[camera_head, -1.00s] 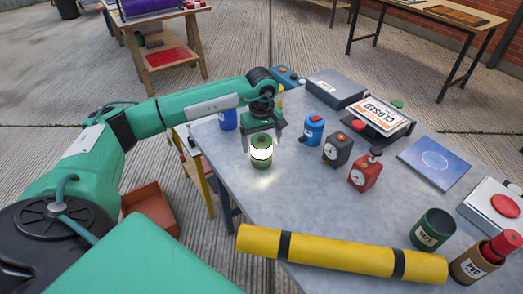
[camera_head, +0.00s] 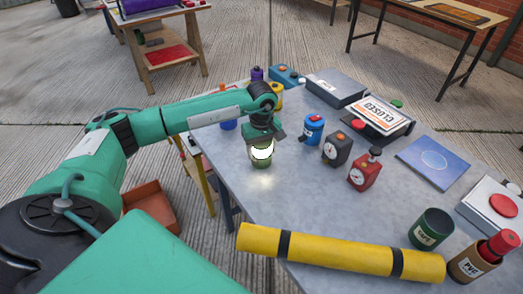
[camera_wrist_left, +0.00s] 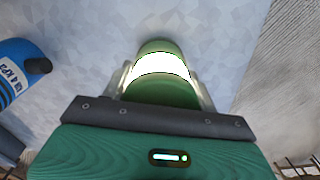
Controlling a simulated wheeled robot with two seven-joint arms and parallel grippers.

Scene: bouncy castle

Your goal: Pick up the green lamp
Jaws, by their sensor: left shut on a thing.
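The green lamp (camera_head: 261,160) stands upright on the grey table, with a bright white glowing band around its middle. My left gripper (camera_head: 262,143) is over it from above, with its fingers on either side of the lamp. In the left wrist view the lamp (camera_wrist_left: 160,90) sits between the two fingers (camera_wrist_left: 162,84), which are shut on it. A patch of its light falls on the table just in front. My right gripper is not in view.
A yellow roll (camera_head: 340,257) lies along the front. The tabletop (camera_head: 295,205) between is clear.

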